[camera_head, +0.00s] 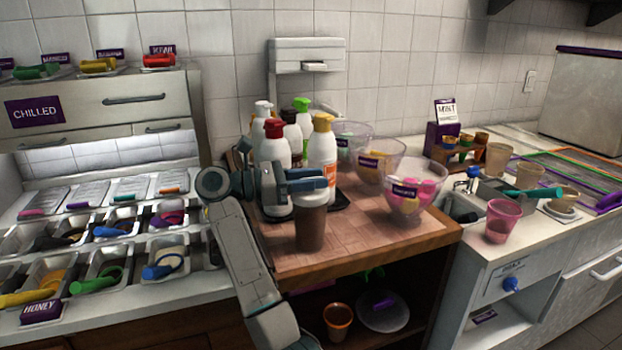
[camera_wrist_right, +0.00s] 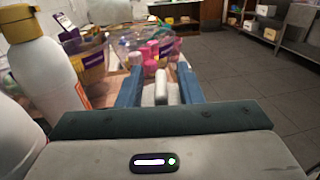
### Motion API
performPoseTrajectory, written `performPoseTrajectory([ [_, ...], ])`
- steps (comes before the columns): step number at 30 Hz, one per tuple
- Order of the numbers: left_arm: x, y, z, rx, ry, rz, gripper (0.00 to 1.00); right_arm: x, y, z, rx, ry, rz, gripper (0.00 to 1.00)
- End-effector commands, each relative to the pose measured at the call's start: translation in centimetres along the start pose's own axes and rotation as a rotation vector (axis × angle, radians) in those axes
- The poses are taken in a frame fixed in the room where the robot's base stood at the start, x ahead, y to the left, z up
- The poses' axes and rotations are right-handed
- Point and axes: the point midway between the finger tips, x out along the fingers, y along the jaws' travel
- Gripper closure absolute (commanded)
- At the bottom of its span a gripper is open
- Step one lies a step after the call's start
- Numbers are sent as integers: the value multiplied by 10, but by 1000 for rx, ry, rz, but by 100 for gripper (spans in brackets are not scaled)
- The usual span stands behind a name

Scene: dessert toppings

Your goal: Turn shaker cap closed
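A brown shaker (camera_head: 311,230) stands upright near the front edge of the wooden counter in the head view. Its pale cap (camera_head: 313,197) is partly hidden by my right gripper (camera_head: 308,179), which reaches in from the left at cap height. In the right wrist view, the fingers of the right gripper (camera_wrist_right: 160,88) are spread apart. Small whitish shapes (camera_wrist_right: 161,88) show between them; I cannot tell whether these are the cap or whether the fingers touch it. My left gripper is not in view.
Squeeze bottles (camera_head: 322,150) stand close behind the shaker. Clear topping bowls, one with pink pieces (camera_head: 414,193), stand to the right. Topping trays (camera_head: 98,262) fill the left counter. A pink cup (camera_head: 499,222) is on the right counter. The wooden top (camera_head: 370,250) right of the shaker is clear.

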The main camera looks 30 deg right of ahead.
Motion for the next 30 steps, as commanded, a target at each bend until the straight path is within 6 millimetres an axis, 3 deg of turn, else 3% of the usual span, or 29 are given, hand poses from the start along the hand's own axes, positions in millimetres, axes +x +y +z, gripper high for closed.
performPoseTrajectory([
  [10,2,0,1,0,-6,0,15,-11,0,0,0,2,2,67],
  [21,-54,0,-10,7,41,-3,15,-82,0,-1,0,1,3,67],
  [30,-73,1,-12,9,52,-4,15,-108,0,0,0,0,0,67],
])
